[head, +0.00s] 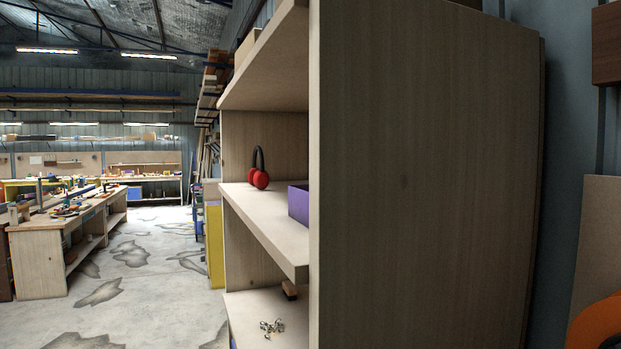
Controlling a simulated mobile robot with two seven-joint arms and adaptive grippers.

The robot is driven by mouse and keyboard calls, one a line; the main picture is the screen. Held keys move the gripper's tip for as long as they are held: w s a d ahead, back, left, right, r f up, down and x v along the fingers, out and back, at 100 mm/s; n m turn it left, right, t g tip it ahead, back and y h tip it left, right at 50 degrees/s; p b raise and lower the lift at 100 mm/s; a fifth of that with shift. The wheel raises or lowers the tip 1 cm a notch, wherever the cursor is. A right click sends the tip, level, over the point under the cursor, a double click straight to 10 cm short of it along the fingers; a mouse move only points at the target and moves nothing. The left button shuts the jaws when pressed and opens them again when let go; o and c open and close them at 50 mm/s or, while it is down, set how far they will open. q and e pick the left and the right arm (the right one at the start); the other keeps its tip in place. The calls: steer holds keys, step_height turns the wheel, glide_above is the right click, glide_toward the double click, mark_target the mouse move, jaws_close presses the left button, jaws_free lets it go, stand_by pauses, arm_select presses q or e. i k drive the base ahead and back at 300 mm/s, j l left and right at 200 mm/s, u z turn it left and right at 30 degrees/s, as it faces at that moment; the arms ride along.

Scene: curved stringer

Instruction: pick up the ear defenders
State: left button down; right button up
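The ear defenders (259,172), with red cups and a dark headband, stand upright on the middle shelf (262,213) of a wooden shelving unit. They are near the shelf's far end, with the headband at the top. Neither of my grippers shows in the head view, so their state and distance from the ear defenders cannot be seen.
The unit's tall wooden side panel (420,180) stands close and blocks much of the view. A purple box (299,204) sits nearer on the same shelf. Small metal parts (271,327) lie on the shelf below. The patched floor (150,270) left of the unit is clear, beside a long workbench (42,265).

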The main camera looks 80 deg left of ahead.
mark_target(258, 179)
steer(key=u, duration=2.85)
steer(key=i+j+z, duration=0.25)
steer(key=z, duration=0.25)
steer(key=i+j+z, duration=0.2)
steer(key=j+z, duration=0.3)
steer(key=i+j+z, duration=0.15)
steer(key=j+z, duration=0.2)
steer(key=z, duration=0.15)
